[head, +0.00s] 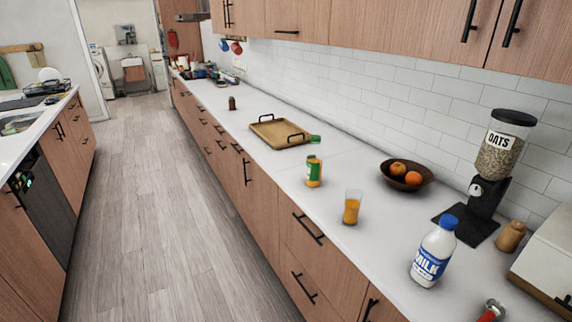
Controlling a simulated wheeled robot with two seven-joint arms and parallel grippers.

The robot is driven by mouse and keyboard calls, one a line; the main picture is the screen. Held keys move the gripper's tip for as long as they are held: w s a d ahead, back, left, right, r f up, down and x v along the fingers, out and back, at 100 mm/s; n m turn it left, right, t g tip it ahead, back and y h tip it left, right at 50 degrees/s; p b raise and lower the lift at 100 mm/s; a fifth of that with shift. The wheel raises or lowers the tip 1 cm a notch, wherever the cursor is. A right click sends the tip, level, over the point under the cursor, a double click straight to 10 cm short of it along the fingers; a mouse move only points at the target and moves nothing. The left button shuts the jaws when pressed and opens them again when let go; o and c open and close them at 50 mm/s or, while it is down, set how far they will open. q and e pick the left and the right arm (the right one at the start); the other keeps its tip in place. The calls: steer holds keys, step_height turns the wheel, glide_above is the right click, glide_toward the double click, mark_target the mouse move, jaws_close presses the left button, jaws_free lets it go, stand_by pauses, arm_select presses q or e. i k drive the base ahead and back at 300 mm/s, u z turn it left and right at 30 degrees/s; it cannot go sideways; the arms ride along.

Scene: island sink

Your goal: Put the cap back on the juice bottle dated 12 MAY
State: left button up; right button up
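A juice bottle (314,171) with orange contents and a green-and-white label stands upright on the white counter, in front of the tray's right end. Its date is too small to read. A small green piece (315,139) shows just above and behind it, near the tray's corner. I cannot tell whether this is a loose cap or part of a bottle. Neither of my grippers is in view.
The counter (284,177) holds a wooden tray (272,137), a glass of orange juice (352,208), a fruit bowl (421,171), a milk bottle (433,253) and an oats dispenser (490,168). A red-and-metal object (492,311) lies at the lower right. The grey floor (165,220) is clear.

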mark_target(315, 155)
steer(key=u, duration=0.8)
steer(key=i, duration=3.45)
steer(key=z, duration=3.5)
